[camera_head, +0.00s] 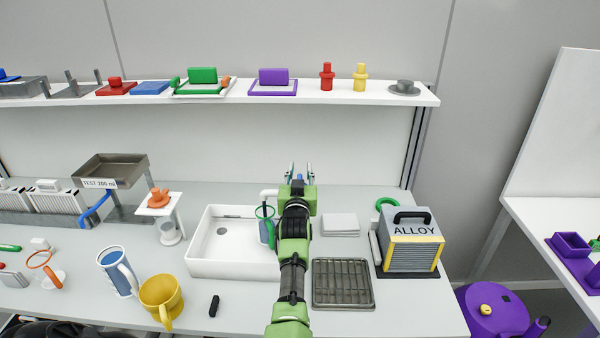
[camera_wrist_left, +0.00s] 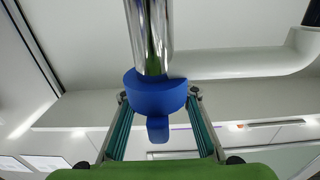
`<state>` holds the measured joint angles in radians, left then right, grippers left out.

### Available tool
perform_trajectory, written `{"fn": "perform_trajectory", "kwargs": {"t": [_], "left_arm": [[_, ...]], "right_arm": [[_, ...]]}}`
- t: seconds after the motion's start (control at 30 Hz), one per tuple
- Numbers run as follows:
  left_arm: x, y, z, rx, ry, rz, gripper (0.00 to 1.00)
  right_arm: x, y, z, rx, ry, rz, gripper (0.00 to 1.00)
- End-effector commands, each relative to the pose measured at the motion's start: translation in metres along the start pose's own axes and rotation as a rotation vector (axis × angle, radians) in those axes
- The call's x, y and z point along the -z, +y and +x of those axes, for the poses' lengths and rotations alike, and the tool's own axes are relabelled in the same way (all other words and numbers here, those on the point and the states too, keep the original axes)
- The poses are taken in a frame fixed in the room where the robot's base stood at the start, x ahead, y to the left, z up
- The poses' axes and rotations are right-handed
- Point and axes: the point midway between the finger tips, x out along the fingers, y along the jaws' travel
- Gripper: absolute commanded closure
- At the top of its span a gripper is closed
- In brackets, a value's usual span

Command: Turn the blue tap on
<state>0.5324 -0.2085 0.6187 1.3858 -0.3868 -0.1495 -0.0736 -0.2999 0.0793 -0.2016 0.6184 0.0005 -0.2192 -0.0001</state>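The blue tap handle (camera_wrist_left: 155,98) sits on a chrome stem (camera_wrist_left: 150,38), with a white spout (camera_wrist_left: 235,62) going right in the left wrist view. A short blue lever points down from it. In the head view only a small bit of blue (camera_head: 298,179) shows between my fingers, and the spout (camera_head: 268,193) reaches left over the white sink (camera_head: 205,262). My left gripper (camera_head: 299,171) is at the tap. In the left wrist view its two fingers (camera_wrist_left: 158,100) are apart, one each side of the blue handle, with gaps visible beside the lever. My right gripper is not in view.
A grey rack (camera_head: 343,284) and a white slab (camera_head: 341,225) lie right of my arm. The ALLOY box (camera_head: 411,240) stands further right. A blue jug (camera_head: 115,270) and yellow cup (camera_head: 160,296) stand at front left. A shelf (camera_head: 330,99) runs above the counter.

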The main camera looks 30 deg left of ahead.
Motion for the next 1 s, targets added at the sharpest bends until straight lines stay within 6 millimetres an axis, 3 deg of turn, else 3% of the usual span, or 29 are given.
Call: {"fn": "perform_trajectory", "kwargs": {"t": [0.3, 0.5, 0.7, 1.0], "left_arm": [[0.061, 0.0, 0.001, 0.001, 0.008, -0.002, 0.72], [0.088, 0.0, 0.001, 0.0, 0.005, 0.0, 0.72], [0.097, 0.0, 0.001, 0.0, 0.004, 0.0, 0.72], [0.093, -0.001, -0.002, 0.002, 0.002, 0.006, 0.72]], "right_arm": [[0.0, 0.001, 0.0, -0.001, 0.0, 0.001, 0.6], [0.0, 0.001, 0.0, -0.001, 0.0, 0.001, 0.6], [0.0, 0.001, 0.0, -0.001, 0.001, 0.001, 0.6], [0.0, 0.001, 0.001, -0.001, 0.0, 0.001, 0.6]]}}
